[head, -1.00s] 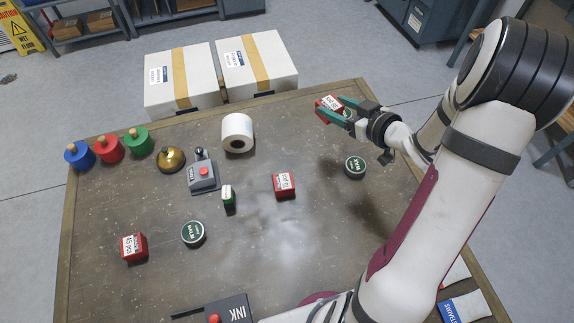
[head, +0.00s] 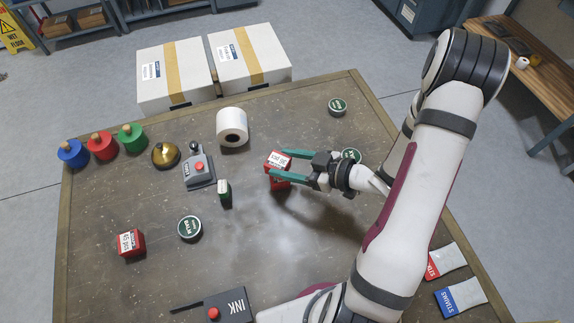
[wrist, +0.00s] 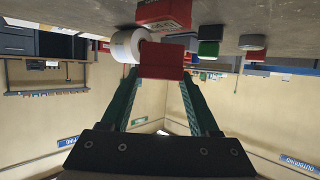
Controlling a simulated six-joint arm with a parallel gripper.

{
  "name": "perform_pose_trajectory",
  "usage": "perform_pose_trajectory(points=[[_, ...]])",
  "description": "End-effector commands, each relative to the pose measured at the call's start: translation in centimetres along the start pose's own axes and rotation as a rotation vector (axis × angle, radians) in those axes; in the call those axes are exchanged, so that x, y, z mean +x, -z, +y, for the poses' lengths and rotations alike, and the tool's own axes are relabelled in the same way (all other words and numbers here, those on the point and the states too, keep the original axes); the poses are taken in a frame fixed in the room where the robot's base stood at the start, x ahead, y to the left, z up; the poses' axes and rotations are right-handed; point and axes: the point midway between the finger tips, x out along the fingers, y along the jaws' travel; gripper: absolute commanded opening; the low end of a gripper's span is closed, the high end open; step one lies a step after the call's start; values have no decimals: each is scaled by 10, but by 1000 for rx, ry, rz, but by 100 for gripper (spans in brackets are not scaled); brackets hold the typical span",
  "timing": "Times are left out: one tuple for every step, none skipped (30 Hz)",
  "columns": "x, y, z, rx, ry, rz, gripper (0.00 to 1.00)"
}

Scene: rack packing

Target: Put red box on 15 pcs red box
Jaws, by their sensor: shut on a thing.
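My gripper (head: 281,168) is shut on a red box (head: 277,160) with a white label on top, near the middle of the table. The held box also shows between the fingers in the wrist view (wrist: 162,61). A second red box (head: 280,184) stands on the table directly below and is mostly hidden in the head view by the held box and a finger. In the wrist view, which is upside down, this labelled lower box (wrist: 163,14) appears with a small gap to the held one. Another red box (head: 131,244) sits at the front left, its label reading like 45 pcs.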

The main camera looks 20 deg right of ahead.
Motion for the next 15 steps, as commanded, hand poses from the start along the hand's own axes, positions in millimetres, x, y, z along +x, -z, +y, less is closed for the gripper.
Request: perform_pose_trajectory(points=[[4,-9,0,4,1,0,2],[5,-13,0,4,1,0,2],[7,-17,0,3,0,0,2],[7,-18,0,2,0,0,2],[7,-19,0,0,-1,0,2],[7,-19,1,-1,-1,0,2],[7,-18,1,-1,-1,0,2],[7,-18,1,-1,-1,1,2],[7,-18,1,-1,-1,1,2],[7,-18,1,-1,-1,1,2],[7,-18,1,-1,-1,1,2],[8,-19,1,-1,-1,1,2],[8,-20,1,-1,-1,1,2],[8,-21,1,-1,-1,1,2],[8,-21,1,-1,-1,1,65]])
